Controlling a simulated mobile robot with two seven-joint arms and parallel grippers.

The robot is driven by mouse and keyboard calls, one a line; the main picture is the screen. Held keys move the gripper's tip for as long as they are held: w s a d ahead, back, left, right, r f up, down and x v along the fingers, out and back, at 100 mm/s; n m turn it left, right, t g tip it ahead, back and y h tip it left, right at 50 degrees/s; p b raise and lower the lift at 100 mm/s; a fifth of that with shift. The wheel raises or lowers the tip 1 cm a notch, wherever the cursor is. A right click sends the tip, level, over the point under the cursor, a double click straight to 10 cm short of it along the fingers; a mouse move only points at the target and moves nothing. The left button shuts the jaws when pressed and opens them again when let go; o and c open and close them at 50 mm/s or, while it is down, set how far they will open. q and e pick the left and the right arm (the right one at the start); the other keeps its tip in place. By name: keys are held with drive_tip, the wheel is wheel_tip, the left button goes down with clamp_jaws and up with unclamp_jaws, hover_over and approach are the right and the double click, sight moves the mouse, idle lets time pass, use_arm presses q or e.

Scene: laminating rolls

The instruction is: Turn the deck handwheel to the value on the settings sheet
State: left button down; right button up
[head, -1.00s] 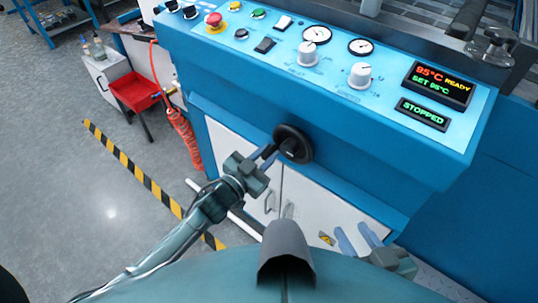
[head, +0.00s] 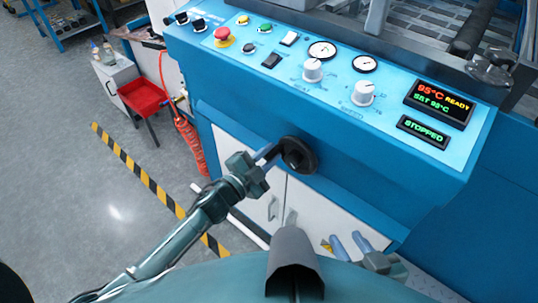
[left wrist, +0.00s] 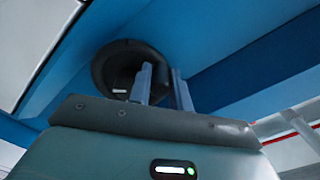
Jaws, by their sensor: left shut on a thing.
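The black deck handwheel (head: 303,157) is on the blue front of the machine, below the sloping control panel. It also shows as a dark round wheel in the left wrist view (left wrist: 118,62), partly behind the fingers. My left gripper (head: 269,153) is at the wheel's left side, its fingers shut on a part of it; the exact grip is hard to see. In the left wrist view the gripper (left wrist: 160,88) reaches up to the wheel's right side. My right gripper (head: 350,243) is at the lower right, its blue fingers apart and empty. No settings sheet or readable wheel value is visible.
The control panel (head: 290,88) carries knobs, gauges, a red emergency button (head: 222,35) and displays reading 95°C READY and STOPPED. White cabinet doors (head: 296,206) are below the wheel.

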idle(0.4)
use_arm(q)
drive_tip(key=c, duration=1.3)
unclamp_jaws()
drive_tip(key=v, duration=1.3)
drive_tip(key=shift+s+a+r+p, duration=0.1)
drive_tip(key=shift+p, duration=0.3)
